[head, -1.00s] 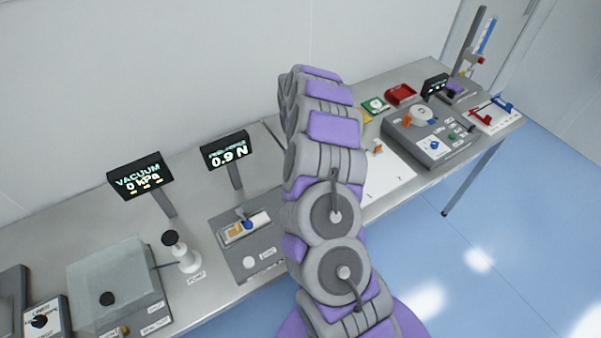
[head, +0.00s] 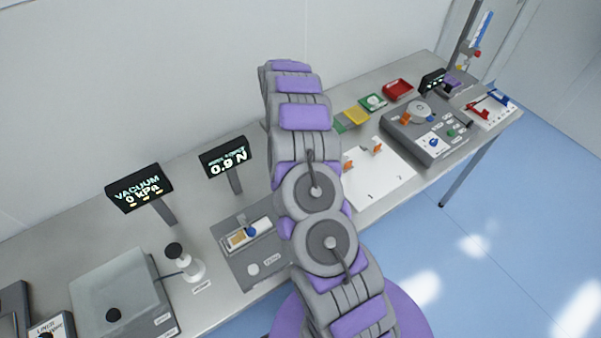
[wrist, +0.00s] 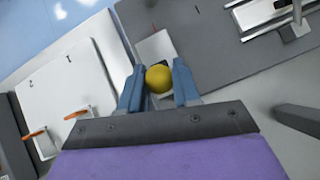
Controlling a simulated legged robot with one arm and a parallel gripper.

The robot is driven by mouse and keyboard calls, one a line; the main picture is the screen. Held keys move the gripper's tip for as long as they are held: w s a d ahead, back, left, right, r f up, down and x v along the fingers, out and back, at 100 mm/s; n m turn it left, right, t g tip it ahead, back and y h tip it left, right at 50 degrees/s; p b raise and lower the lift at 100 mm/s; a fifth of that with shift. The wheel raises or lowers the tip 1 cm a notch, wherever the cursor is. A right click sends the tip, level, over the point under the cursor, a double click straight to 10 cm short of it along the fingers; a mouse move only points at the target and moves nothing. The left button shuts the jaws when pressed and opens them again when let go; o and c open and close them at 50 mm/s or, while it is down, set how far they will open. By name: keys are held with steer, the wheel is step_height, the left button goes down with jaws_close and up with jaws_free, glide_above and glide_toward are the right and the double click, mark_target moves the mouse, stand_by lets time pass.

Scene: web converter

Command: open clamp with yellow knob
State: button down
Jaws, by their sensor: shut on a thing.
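In the wrist view, the yellow knob (wrist: 159,79) sits between the two blue fingers of my gripper (wrist: 159,86). My gripper is shut on the knob. A light grey block (wrist: 155,46) shows just beyond the knob, on a dark grey plate (wrist: 215,45); I cannot tell how the clamp's parts join there. In the head view my arm covers the gripper, the yellow knob and the clamp.
A white board with orange clips marked 1 and 2 (wrist: 62,90) lies to the left in the wrist view. In the head view, a force display (head: 226,157), a blue-knobbed fixture (head: 247,240) and a pump (head: 187,263) stand left of my arm. A control box (head: 425,131) stands right.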

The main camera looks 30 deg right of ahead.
steer(key=shift+w+a+f, duration=0.1)
steer(key=shift+w+f, duration=0.05)
steer(key=shift+w, duration=0.5)
